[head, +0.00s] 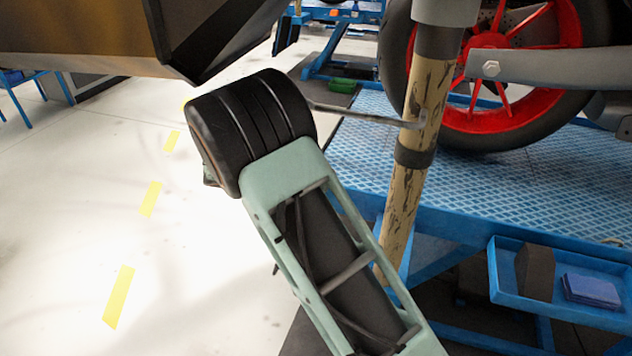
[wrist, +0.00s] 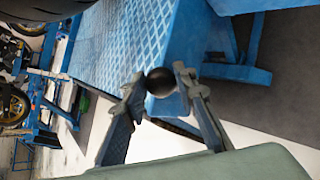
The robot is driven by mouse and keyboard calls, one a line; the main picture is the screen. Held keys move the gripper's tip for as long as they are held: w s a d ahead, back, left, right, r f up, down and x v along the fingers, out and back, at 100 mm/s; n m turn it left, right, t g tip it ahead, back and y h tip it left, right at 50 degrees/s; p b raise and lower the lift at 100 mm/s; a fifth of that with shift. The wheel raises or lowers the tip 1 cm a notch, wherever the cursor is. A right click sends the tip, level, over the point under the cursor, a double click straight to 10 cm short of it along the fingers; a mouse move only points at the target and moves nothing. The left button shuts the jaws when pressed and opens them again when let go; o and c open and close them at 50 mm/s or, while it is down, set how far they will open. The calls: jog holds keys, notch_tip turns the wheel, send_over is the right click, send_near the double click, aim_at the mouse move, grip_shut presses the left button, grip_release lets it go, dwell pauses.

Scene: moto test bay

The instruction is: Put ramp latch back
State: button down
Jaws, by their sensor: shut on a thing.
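In the wrist view, my gripper (wrist: 160,88) has its two fingers on either side of a round black knob (wrist: 160,76), shut on it. The knob sits beside the edge of the blue ramp platform (wrist: 115,45). It looks like the ramp latch's knob; the rest of the latch is hidden or too small to make out. In the head view, my gripper and the knob are hidden behind my arm. The blue platform (head: 360,150) shows to the right of my arm there.
A motorcycle wheel with red spokes (head: 488,40) stands on the platform. A thin grey bar (head: 360,115) runs right from behind my arm. A blue tray (head: 510,295) holding a dark block and a blue box is at lower right. Pale floor (head: 60,220) at left is clear.

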jog(key=shift+s+d, duration=0.1)
jog(key=shift+d, duration=0.05)
dwell(0.5)
jog(key=c, duration=1.5)
grip_release()
jog(key=shift+c, duration=0.2)
jog(key=v, duration=0.7)
jog(key=shift+r, duration=0.15)
jog(key=shift+s, duration=0.1)
